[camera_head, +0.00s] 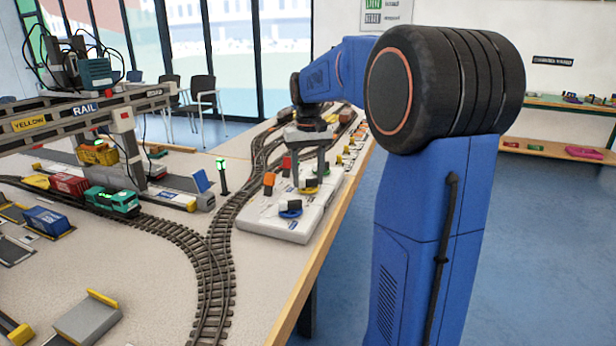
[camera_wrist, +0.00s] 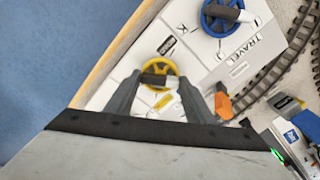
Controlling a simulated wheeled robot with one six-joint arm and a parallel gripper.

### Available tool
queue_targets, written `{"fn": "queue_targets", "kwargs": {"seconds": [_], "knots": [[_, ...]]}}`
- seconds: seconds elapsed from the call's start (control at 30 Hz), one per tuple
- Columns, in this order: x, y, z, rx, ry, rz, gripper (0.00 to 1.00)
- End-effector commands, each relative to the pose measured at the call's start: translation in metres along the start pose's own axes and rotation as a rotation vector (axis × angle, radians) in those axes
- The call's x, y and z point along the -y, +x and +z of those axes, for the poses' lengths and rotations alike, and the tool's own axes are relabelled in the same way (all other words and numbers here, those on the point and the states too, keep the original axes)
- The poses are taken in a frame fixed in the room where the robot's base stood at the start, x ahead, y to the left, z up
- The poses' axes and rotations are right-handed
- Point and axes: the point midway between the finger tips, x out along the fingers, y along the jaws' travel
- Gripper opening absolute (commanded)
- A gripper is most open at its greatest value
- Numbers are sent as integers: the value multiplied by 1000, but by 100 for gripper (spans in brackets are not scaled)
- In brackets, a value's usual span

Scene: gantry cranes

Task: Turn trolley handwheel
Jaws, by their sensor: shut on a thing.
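The yellow handwheel (camera_wrist: 152,63) sits on the white control panel (camera_wrist: 120,80), with a dark grip bar (camera_wrist: 153,80) across it. My gripper (camera_wrist: 162,84) reaches over the wheel with one finger at each end of the bar, shut on it. The wheel's lower part is partly hidden between the fingers. In the head view my gripper (camera_head: 308,176) points down at the yellow handwheel (camera_head: 307,190), along the table's right edge. The label by the yellow wheel is too small to read.
A blue handwheel (camera_wrist: 222,17) beside the TRAVEL label stands close by. An orange lever (camera_wrist: 223,104) is right beside my right finger. Train tracks (camera_head: 215,270) run left of the panel. The gantry crane (camera_head: 85,112) stands further left. Open floor lies right of the table.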

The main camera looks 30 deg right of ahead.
Motion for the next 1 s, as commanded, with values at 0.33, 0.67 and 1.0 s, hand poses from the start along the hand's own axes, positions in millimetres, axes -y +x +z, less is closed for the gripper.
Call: {"fn": "queue_targets", "kwargs": {"seconds": [0.33, 0.67, 1.0], "knots": [[0, -1, 0, -3, -1, 0, 26], [0, 0, 0, -1, -1, 0, 67], [0, -32, 0, -3, -1, 0, 67]]}}
